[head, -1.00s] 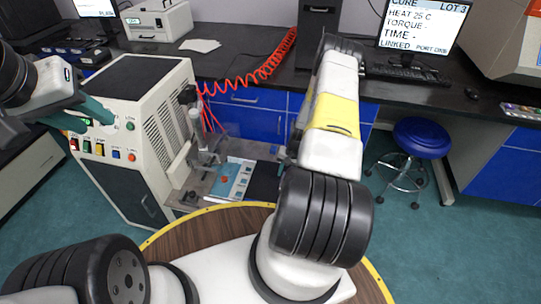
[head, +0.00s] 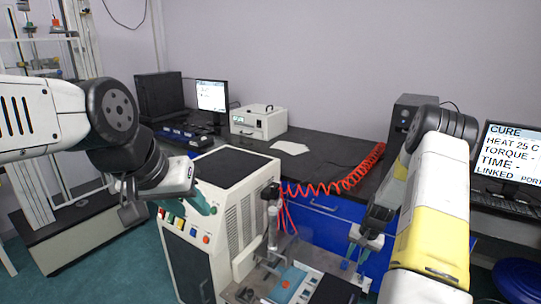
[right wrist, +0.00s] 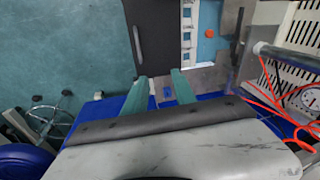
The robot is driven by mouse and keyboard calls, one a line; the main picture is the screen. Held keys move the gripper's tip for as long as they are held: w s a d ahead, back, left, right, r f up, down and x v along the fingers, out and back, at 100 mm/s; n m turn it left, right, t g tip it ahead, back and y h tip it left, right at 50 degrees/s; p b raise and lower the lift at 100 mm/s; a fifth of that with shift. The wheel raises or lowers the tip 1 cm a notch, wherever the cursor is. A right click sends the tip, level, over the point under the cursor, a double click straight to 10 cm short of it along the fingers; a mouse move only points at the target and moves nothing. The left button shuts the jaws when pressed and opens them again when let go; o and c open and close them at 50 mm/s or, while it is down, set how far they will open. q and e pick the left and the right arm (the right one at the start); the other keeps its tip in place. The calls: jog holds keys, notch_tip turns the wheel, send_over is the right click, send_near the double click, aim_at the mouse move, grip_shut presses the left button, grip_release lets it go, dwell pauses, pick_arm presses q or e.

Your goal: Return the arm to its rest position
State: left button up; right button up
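My left arm reaches in from the left in the head view. Its gripper (head: 203,203), with teal fingers, is beside the button panel (head: 180,225) of the white rheometer cabinet (head: 222,205); the gap between its fingers is not clear. My right arm, white and yellow, is at the right. Its gripper (head: 354,270) points down near the machine's work plate, close to a blue-and-white panel (head: 288,282). In the right wrist view the teal fingers of the right gripper (right wrist: 158,88) are apart with nothing between them.
A red coiled hose (head: 340,183) runs from the machine across the dark bench (head: 330,155). A white box instrument (head: 258,122) and monitors stand on the bench. A blue stool (head: 520,280) is at the lower right. A glass-tube frame (head: 45,100) stands at the far left.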

jog(key=s+a+r+n+t, duration=0.1)
jog(key=s+a+r, duration=0.15)
jog(key=r, duration=0.75)
jog(key=s+a+r+n, duration=0.1)
jog(key=a+r, duration=0.3)
jog(key=r, duration=0.5)
jog(key=s+a+r+n+t, duration=0.1)
jog(key=s+a+r, duration=0.15)
jog(key=r, duration=0.75)
jog(key=s+a+r+n, duration=0.1)
jog(key=s+a+r, duration=0.2)
jog(key=s, duration=0.4)
jog(key=s+a+r+n+t, duration=0.1)
jog(key=s+a+r, duration=0.2)
jog(key=s+r, duration=0.2)
jog(key=s+a+r+n+t, duration=0.1)
jog(key=s+a+r, duration=0.2)
jog(key=s, duration=0.6)
jog(key=shift+r+y, duration=0.4)
jog(key=shift+r, duration=0.3)
jog(key=shift+s, duration=0.1)
